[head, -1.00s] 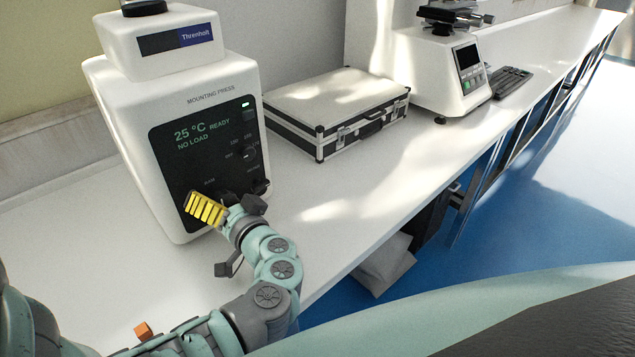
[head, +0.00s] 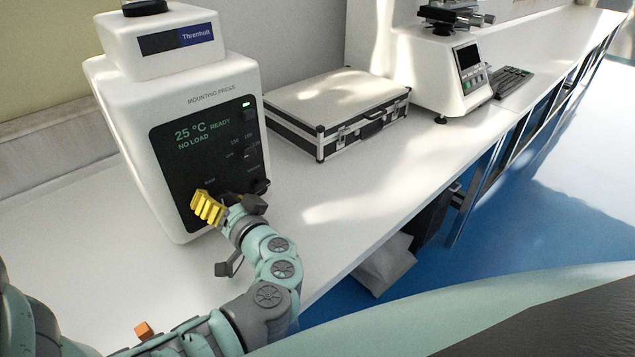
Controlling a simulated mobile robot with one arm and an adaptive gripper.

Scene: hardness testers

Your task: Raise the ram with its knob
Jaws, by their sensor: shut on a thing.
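The white mounting press (head: 122,150) stands on the bench at the left. Its black front panel (head: 178,150) reads "25 °C READY" and "NO LOAD", with a green light lit at the upper right. My gripper (head: 232,200) is at the lower part of this panel. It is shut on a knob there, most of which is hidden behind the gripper. A yellow ribbed piece (head: 207,208) shows at the gripper's left side, in front of the panel. A small knob (head: 250,154) sits higher on the right of the panel, apart from my gripper.
A silver and black case (head: 338,110) lies on the bench right of the press. A white tester with a screen (head: 440,75) and a keyboard (head: 512,82) stand farther back. The white bench top (head: 335,200) right of my gripper is clear.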

